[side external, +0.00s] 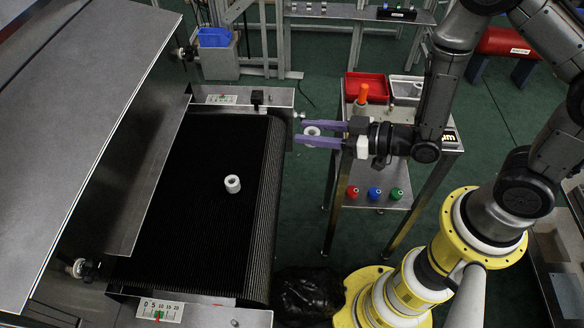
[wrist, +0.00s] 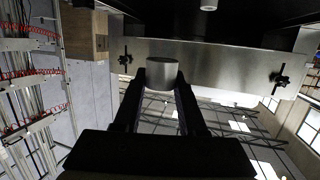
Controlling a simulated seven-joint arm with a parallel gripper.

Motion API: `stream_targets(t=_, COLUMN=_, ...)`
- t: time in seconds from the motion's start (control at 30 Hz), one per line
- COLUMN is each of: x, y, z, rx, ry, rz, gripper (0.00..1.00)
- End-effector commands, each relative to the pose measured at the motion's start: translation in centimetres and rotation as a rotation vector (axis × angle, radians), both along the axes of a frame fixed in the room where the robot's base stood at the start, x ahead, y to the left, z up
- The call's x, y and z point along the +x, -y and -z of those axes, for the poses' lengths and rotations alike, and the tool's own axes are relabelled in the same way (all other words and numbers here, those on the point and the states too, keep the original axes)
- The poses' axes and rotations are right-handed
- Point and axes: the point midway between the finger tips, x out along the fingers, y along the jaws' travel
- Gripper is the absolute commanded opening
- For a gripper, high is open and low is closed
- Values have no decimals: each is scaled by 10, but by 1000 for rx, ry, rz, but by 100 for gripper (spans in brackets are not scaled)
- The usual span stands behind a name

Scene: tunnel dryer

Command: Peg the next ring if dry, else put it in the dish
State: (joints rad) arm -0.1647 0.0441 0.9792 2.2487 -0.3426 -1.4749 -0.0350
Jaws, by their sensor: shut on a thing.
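My gripper (side external: 301,133), with purple fingers, is shut on a white ring (side external: 309,129) in the air just right of the dryer belt's far end. In the wrist view, the held ring (wrist: 162,75) looks grey and sits between the fingertips. I cannot tell whether it is dry. Another white ring (side external: 232,184) lies on the black ribbed belt (side external: 190,220). An upright orange peg-like piece (side external: 362,94) stands on the cart behind my gripper. A red tray (side external: 374,82) and a pale tray (side external: 406,86) sit behind it. I cannot tell which is the dish.
The metal dryer housing (side external: 80,120) fills the left. Red (side external: 352,192), blue (side external: 374,193) and green (side external: 396,193) pieces stand on the cart's lower shelf. A blue bin (side external: 213,37) is at the back. A black bag (side external: 308,294) lies below the belt's end.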

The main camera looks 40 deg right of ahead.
Motion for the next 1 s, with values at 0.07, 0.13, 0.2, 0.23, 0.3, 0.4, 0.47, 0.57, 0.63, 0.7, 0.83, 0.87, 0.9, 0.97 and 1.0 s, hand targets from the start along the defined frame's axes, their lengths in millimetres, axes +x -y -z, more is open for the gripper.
stream_targets(t=0.07, x=11, y=37, z=0, rx=0, ry=1, rz=113, gripper=0)
stream_targets(t=0.13, x=17, y=69, z=0, rx=0, ry=2, rz=204, gripper=0)
stream_targets(t=0.2, x=21, y=100, z=0, rx=-1, ry=3, rz=295, gripper=0)
stream_targets(t=0.23, x=21, y=113, z=0, rx=-1, ry=3, rz=332, gripper=0)
stream_targets(t=0.3, x=21, y=145, z=0, rx=-1, ry=3, rz=423, gripper=0)
stream_targets(t=0.4, x=16, y=189, z=0, rx=-2, ry=5, rz=550, gripper=0)
stream_targets(t=0.47, x=10, y=215, z=0, rx=-3, ry=6, rz=626, gripper=0)
stream_targets(t=0.57, x=-3, y=257, z=-1, rx=-5, ry=11, rz=747, gripper=0)
stream_targets(t=0.63, x=-13, y=282, z=-1, rx=-6, ry=12, rz=825, gripper=0)
stream_targets(t=0.7, x=-25, y=305, z=-1, rx=-7, ry=14, rz=894, gripper=0)
stream_targets(t=0.83, x=-42, y=334, z=-3, rx=-9, ry=19, rz=986, gripper=0)
stream_targets(t=0.87, x=-46, y=339, z=-3, rx=-9, ry=20, rz=1002, gripper=0)
stream_targets(t=0.9, x=-49, y=344, z=-4, rx=-9, ry=21, rz=1018, gripper=0)
stream_targets(t=0.97, x=-53, y=350, z=-4, rx=-10, ry=22, rz=1039, gripper=0)
stream_targets(t=1.0, x=-55, y=353, z=-4, rx=-11, ry=22, rz=1048, gripper=0)
